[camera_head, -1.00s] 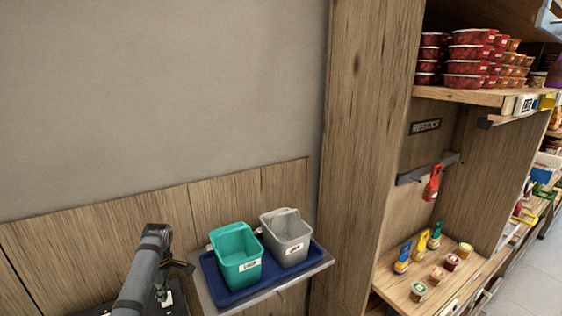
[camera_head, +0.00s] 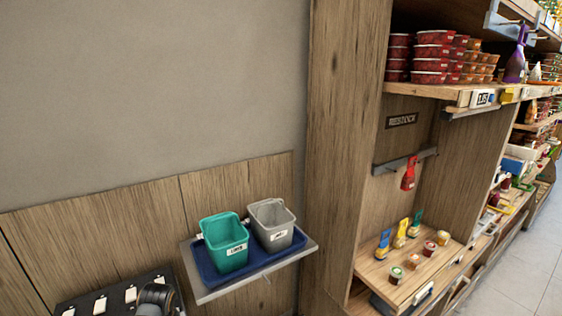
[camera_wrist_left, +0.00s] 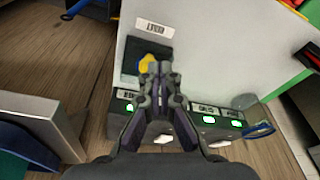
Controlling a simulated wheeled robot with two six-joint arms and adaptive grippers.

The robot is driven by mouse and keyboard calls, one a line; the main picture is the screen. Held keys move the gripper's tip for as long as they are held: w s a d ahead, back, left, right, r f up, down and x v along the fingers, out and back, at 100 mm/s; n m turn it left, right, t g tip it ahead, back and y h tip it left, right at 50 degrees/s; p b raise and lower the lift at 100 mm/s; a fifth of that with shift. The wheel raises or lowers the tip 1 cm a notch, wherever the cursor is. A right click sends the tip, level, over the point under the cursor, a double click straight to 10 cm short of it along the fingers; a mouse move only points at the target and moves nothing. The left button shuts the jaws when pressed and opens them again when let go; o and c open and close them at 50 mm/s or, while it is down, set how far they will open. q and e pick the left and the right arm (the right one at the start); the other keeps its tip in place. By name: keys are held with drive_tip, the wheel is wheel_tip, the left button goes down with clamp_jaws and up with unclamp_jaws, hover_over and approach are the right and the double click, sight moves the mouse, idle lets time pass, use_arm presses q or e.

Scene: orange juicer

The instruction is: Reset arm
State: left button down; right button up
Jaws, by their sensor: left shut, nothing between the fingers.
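My left gripper (camera_wrist_left: 155,68) shows in the wrist view with its dark fingers together and nothing between them. It is in front of a white panel (camera_wrist_left: 215,60) with a dark square holder carrying a yellow and blue item (camera_wrist_left: 147,62). Only a dark part of my left arm (camera_head: 155,298) shows at the bottom left of the head view. My right gripper is in neither view.
A green bin (camera_head: 224,243) and a grey bin (camera_head: 271,224) stand on a blue tray (camera_head: 232,279) on a wall shelf. A dark board with white tags (camera_head: 100,304) lies at the lower left. Stocked shelves (camera_head: 445,95) are at the right. Green lights (camera_wrist_left: 209,119) show below the white panel.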

use_arm(q)
drive_tip(key=s+d+r+m+t, duration=0.1)
drive_tip(key=s+d+m, duration=0.1)
drive_tip(key=s+m, duration=0.3)
drive_tip(key=s+d+r+m+h, duration=0.1)
drive_tip(key=s+d+m, duration=0.15)
drive_tip(key=s, duration=0.55)
drive_tip(key=s+d+r+m+t, duration=0.1)
drive_tip(key=s+d+r+m, duration=0.1)
drive_tip(key=s+d+m, duration=0.3)
drive_tip(key=s+a+f+n+g+b, duration=0.1)
drive_tip(key=s+a+f, duration=0.1)
drive_tip(key=f, duration=1.2)
drive_tip(key=s+a+f+n+b, duration=0.1)
drive_tip(key=s+a+f, duration=0.15)
drive_tip(key=f, duration=1.25)
drive_tip(key=s+a+f+g, duration=0.1)
drive_tip(key=s+f, duration=1.5)
drive_tip(key=s, duration=0.1)
drive_tip(key=shift+s+a+f+b, duration=0.15)
drive_tip(key=shift+s+f+b, duration=0.2)
drive_tip(key=shift+f+b, duration=0.05)
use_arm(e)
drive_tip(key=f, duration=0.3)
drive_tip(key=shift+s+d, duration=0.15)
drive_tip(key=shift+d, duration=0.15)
